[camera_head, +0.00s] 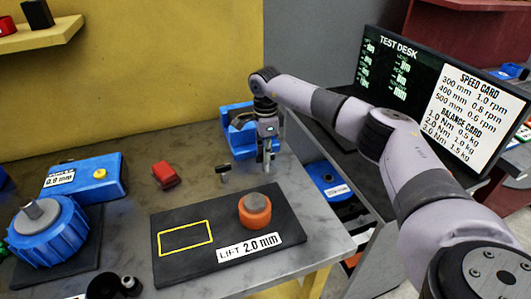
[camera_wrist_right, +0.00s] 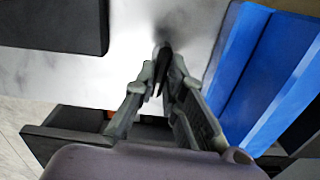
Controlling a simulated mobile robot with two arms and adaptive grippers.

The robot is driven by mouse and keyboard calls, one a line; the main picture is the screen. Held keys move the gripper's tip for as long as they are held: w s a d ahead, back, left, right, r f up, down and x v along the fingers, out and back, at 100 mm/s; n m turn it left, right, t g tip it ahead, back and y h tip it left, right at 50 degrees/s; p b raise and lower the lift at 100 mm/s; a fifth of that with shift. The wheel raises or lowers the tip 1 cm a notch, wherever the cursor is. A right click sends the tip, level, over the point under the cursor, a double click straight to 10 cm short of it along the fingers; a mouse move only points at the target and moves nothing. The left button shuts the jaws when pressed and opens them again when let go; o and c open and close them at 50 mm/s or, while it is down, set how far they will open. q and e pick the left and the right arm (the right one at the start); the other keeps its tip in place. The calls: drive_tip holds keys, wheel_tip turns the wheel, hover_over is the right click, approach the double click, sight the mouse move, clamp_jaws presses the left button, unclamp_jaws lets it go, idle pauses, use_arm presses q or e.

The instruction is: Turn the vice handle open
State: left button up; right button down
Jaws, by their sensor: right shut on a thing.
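The blue vice (camera_head: 236,113) stands at the back of the grey bench; its blue side also shows at the right of the right wrist view (camera_wrist_right: 270,65). My right gripper (camera_head: 267,168) points down at the vice's front right. In the right wrist view its fingers (camera_wrist_right: 163,75) are closed on a thin dark piece, which I take to be the vice handle (camera_wrist_right: 162,62). The fingers hide most of the handle, and its turn angle cannot be told. A small black T-shaped piece (camera_head: 223,169) stands left of the gripper, apart from it. My left gripper is not in view.
A black mat (camera_head: 180,263) with an orange-ringed part (camera_head: 255,210) lies in front of the gripper. A red block (camera_head: 165,175), a blue box (camera_head: 82,178) and a ribbed blue unit (camera_head: 50,230) are to the left. A dark screen (camera_head: 440,90) stands behind my right arm.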

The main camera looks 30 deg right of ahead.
drive_tip(key=shift+w+r+n, duration=0.1)
drive_tip(key=shift+r+n, duration=0.05)
drive_tip(key=shift+n, duration=0.35)
drive_tip(key=c, duration=1.7)
unclamp_jaws()
drive_tip(key=shift+o, duration=0.2)
wheel_tip(320, 180, up, 12)
